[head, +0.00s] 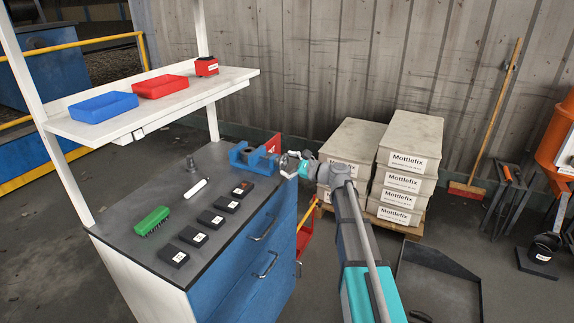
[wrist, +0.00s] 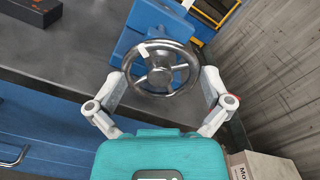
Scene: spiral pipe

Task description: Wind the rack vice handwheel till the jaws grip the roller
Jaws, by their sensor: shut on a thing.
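The blue vice (head: 250,157) stands at the right rear corner of the workbench; its body also shows in the wrist view (wrist: 150,22). Its shiny metal handwheel (wrist: 158,77) has spokes and a white mark at the top of the rim. My gripper (wrist: 162,80) is shut on the handwheel, with one finger at each side of the rim. In the head view my gripper (head: 291,163) covers most of the wheel. The jaws are too small to read, and I cannot make out a roller between them. A white cylinder (head: 193,187) lies on the bench.
The dark bench top (head: 130,212) carries a green brush (head: 152,220), several black labelled blocks (head: 194,236) and a grey conical piece (head: 191,165). A white shelf (head: 190,95) with bins overhangs its back. Stacked Mottlefix boxes (head: 405,165) stand right of my arm.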

